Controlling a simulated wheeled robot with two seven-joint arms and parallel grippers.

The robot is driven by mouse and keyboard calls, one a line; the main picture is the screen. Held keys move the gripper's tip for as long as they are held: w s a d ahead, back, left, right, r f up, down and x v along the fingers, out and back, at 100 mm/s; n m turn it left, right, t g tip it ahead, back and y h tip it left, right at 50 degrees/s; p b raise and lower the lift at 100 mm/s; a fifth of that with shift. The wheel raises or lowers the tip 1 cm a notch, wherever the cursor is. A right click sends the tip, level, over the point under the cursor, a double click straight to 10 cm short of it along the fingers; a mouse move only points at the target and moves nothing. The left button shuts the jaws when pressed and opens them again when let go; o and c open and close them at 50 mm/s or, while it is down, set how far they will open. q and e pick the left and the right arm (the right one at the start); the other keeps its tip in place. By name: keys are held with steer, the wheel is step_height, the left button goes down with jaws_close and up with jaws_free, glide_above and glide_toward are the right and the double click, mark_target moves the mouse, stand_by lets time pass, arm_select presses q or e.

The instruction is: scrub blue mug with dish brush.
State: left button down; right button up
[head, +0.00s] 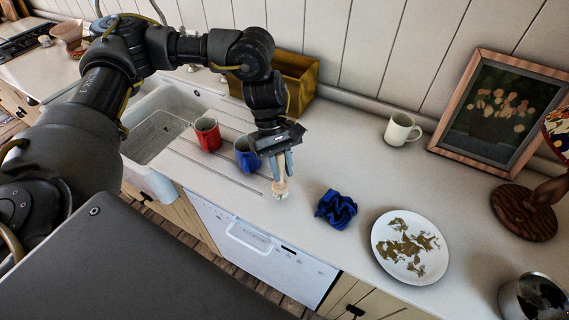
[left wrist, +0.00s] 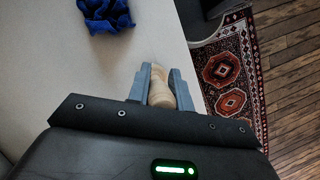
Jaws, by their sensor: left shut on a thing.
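My left gripper (head: 280,165) is shut on the wooden dish brush (head: 280,188), whose pale bristle end points down just above or at the counter; I cannot tell if it touches. In the left wrist view the brush's wooden handle (left wrist: 158,92) sits between the two grey fingers of the left gripper (left wrist: 158,84). The blue mug (head: 246,154) stands on the drainboard, just left of the gripper and partly hidden by it. My right gripper is not in view.
A red mug (head: 207,134) stands left of the blue mug, by the sink (head: 160,125). A blue cloth (head: 336,209) and a soiled plate (head: 410,247) lie to the right. A white mug (head: 401,130), framed picture (head: 500,108) and wooden box (head: 303,79) stand at the back.

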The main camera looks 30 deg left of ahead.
arm_select(q)
steer(key=w+a+r+n+t+p, duration=0.35)
steer(key=a+r+n, duration=0.25)
steer(key=a+n, duration=0.2)
steer(key=w+a+r+n+t+p, duration=0.2)
steer(key=w+a+r+n+p, duration=0.25)
steer(key=a+n, duration=0.25)
step_height(320, 180, down, 13)
steer(key=b, duration=1.1)
steer(key=shift+s+y+b, duration=0.3)
steer(key=shift+s+b, duration=0.05)
steer(key=shift+s, duration=0.1)
steer(key=shift+f, duration=0.1)
steer(key=shift+w, duration=0.1)
